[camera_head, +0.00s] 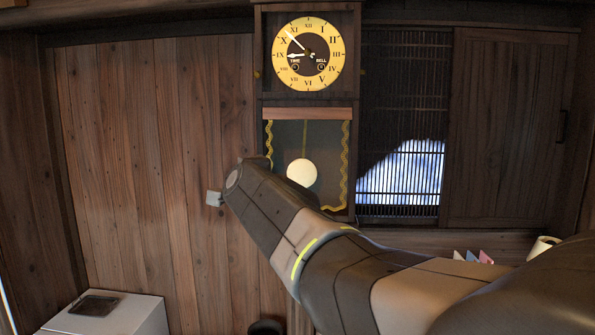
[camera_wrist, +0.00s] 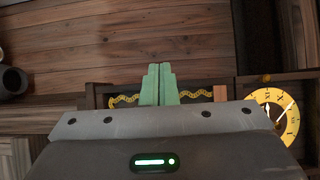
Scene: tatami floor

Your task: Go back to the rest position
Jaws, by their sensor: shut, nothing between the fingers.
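My gripper (camera_wrist: 160,85) shows in the wrist view as two green fingers pressed together, with nothing between them. In the head view my arm reaches from the lower right up to the middle, in front of the lower part of a wall clock. The fingers cannot be made out in the head view. The clock has a yellow dial (camera_head: 309,54) and a pale round pendulum (camera_head: 302,172) behind glass. In the wrist view the clock lies sideways behind my gripper, with its dial (camera_wrist: 271,117) at the right.
A wooden plank wall (camera_head: 150,150) fills the left. A dark lattice panel (camera_head: 403,100) and a sliding door (camera_head: 505,120) are at the right. A white box (camera_head: 140,313) stands at the lower left. A white cup (camera_head: 541,248) is at the right, partly behind my arm.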

